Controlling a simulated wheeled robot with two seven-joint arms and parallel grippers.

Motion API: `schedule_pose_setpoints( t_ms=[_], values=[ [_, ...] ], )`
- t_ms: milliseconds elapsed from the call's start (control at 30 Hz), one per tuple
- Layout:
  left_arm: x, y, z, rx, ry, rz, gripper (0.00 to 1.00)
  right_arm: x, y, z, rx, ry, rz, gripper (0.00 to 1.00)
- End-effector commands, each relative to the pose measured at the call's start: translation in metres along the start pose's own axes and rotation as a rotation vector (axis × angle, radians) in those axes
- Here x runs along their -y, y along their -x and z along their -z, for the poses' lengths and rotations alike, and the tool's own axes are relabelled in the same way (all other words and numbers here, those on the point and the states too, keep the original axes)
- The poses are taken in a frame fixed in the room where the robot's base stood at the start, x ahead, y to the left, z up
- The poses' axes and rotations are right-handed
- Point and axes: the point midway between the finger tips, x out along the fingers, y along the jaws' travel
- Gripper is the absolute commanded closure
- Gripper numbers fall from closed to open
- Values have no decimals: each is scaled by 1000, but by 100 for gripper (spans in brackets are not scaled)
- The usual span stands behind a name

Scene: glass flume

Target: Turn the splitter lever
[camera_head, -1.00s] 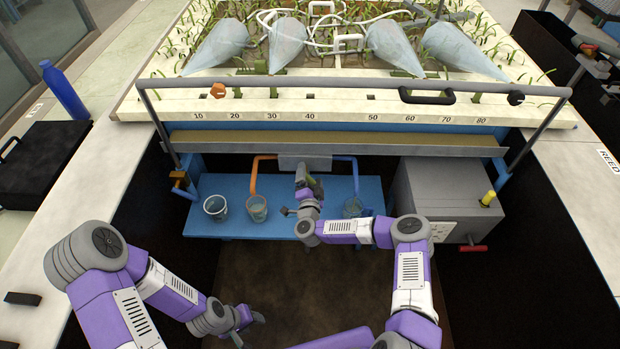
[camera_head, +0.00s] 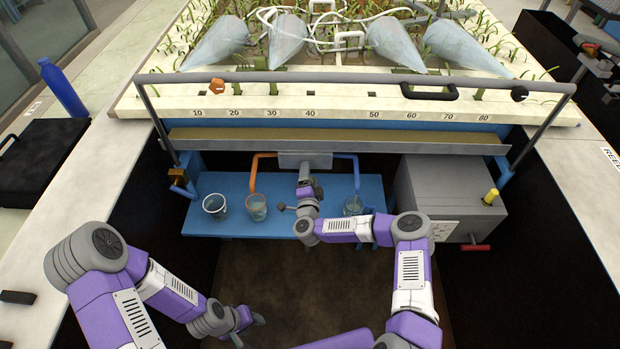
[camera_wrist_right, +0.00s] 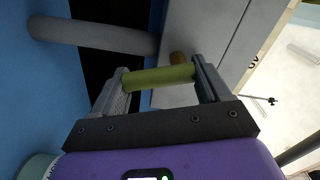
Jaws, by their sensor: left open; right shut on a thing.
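The splitter lever (camera_wrist_right: 160,76) is a yellow-green bar lying between the two fingers of my right gripper (camera_wrist_right: 165,85) in the right wrist view. The gripper is shut on it. In the head view my right gripper (camera_head: 305,182) is just below the grey splitter box (camera_head: 305,160) under the ledge, and it hides most of the lever. Pipes run from both sides of the box down towards the blue bench. My left gripper (camera_head: 248,331) is open, low at the front and far from the lever.
Three clear beakers stand on the blue bench (camera_head: 285,190): left (camera_head: 214,206), middle (camera_head: 257,208) and right (camera_head: 353,206). A grey cabinet (camera_head: 450,190) is to the right. A rail (camera_head: 330,79) crosses above. The dark floor in front is clear.

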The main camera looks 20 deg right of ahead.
Motion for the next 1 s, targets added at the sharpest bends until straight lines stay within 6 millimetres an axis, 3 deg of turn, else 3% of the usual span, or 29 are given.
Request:
schedule_pose_setpoints(
  t_ms=[500,1000],
  values=[
    [8,-22,1,0,0,0,54,-2,0,-8,1,-309,0,54],
    [9,-24,1,0,0,0,54,-1,0,-9,2,-359,-2,54]
  ],
)
